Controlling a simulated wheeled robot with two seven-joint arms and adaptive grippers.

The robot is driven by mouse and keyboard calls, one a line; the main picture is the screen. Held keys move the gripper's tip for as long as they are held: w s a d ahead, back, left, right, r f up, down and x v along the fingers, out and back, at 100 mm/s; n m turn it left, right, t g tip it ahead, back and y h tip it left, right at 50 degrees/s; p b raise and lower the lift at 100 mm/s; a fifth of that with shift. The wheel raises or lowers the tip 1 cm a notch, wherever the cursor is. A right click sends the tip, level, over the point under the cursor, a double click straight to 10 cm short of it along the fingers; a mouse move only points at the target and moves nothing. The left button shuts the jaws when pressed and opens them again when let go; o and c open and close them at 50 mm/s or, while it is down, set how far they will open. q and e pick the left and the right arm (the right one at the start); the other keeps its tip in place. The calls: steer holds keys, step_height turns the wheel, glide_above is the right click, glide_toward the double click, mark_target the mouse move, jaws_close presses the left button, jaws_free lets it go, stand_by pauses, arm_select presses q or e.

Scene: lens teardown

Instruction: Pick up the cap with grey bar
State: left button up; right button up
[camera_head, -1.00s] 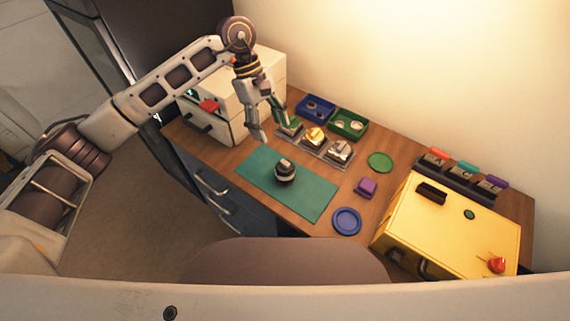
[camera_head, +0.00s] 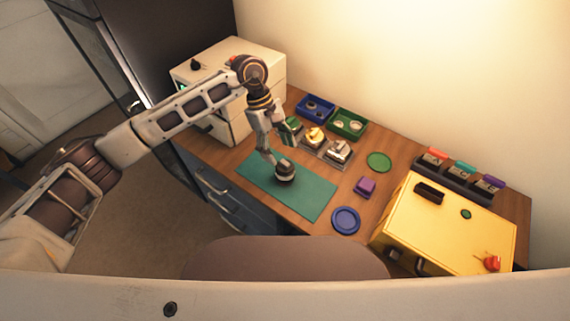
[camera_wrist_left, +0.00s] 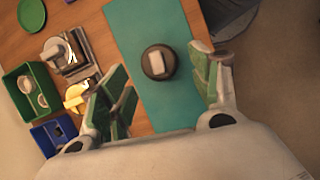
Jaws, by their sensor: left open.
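The cap with the grey bar (camera_head: 286,168) sits on the teal mat (camera_head: 312,193). In the left wrist view it is a dark round cap (camera_wrist_left: 158,62) with a pale grey bar across its top, lying on the mat (camera_wrist_left: 130,22). My left gripper (camera_head: 282,155) is over the mat at the cap, its fingers partly covering the cap from the head. In the left wrist view the gripper (camera_wrist_left: 165,75) is open, with green-padded fingers spread wide and the cap between and slightly beyond their tips. My right gripper is not in view.
A blue tray (camera_head: 328,108) and a green tray (camera_head: 362,126) stand behind. Near them is a holder with several metallic pieces (camera_head: 338,152). A purple block (camera_head: 365,186), blue dish (camera_head: 346,220), green disc (camera_head: 379,162) and yellow box (camera_head: 440,235) lie right. A white cabinet (camera_head: 262,105) stands left.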

mark_target(285, 162)
arm_select(q)
steer(key=shift+d+f, duration=0.25)
steer(key=shift+f, duration=0.25)
steer(key=p+x, duration=0.1)
steer(key=x, duration=0.1)
steer(key=shift+d+f, duration=0.15)
steer(key=shift+f, duration=0.15)
steer(key=shift+s+d+f+p, duration=0.1)
steer(key=shift+d+f+p, duration=0.1)
steer(key=shift+f+p, duration=0.25)
steer(key=shift+f, duration=0.25)
steer(key=c, duration=0.6)
